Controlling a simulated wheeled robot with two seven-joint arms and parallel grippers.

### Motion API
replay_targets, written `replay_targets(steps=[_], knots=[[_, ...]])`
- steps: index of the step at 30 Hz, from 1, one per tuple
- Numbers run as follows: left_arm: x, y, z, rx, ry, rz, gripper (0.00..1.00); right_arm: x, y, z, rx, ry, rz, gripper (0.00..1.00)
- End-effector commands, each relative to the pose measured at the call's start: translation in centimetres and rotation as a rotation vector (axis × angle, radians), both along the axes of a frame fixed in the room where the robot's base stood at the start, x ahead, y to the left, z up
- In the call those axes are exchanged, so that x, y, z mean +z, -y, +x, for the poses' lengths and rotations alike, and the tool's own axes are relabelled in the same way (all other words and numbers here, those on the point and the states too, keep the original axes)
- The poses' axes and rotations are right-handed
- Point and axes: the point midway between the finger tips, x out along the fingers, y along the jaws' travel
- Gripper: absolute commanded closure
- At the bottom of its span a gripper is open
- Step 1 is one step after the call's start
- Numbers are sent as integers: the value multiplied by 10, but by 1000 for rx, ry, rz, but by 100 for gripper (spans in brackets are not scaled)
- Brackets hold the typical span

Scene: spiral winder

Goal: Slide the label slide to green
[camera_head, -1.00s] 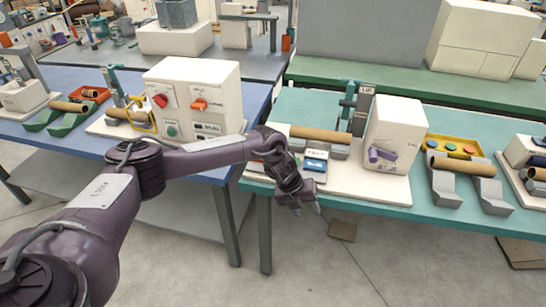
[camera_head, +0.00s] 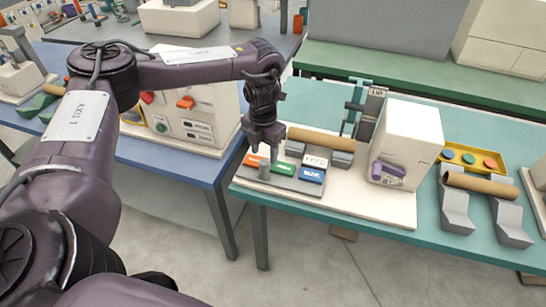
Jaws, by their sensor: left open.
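The label slide is a grey block on the pale machine base, with an orange label (camera_head: 254,160), a green label (camera_head: 283,169) and a blue label (camera_head: 312,175) in a row. A small grey upright knob (camera_head: 264,170) stands in front of the row, between the orange and green labels. My left gripper (camera_head: 263,156) points down just above and behind the knob, at the orange-green end. It is open; I cannot tell whether a fingertip touches the knob. My right gripper is not in view.
A brown tube (camera_head: 320,138) lies behind the labels. A white box (camera_head: 405,145) with a purple part stands to the right. A yellow tray (camera_head: 470,158) and another tube on grey cradles are further right on the teal table (camera_head: 300,93).

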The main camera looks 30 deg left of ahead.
Motion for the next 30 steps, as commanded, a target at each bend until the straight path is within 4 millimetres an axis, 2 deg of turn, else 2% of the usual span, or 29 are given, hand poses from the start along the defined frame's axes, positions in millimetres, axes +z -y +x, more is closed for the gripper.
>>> replay_targets(steps=[5, 9, 12, 18, 24, 28, 30], knots=[[-11, -2, -2, -2, -7, 5, 52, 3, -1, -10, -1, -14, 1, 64], [-34, -1, -2, -2, -8, 4, 52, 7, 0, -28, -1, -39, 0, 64], [-50, -2, -3, -1, -8, 5, 52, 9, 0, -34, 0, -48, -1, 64], [-72, -2, -2, -1, -4, 3, 52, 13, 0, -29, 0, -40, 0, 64], [-78, -2, -1, 0, -3, 2, 52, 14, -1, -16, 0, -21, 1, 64], [-78, -1, -1, 0, -3, 2, 52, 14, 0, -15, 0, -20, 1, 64], [-77, -2, -1, 0, -3, 2, 60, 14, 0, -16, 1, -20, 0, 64]])
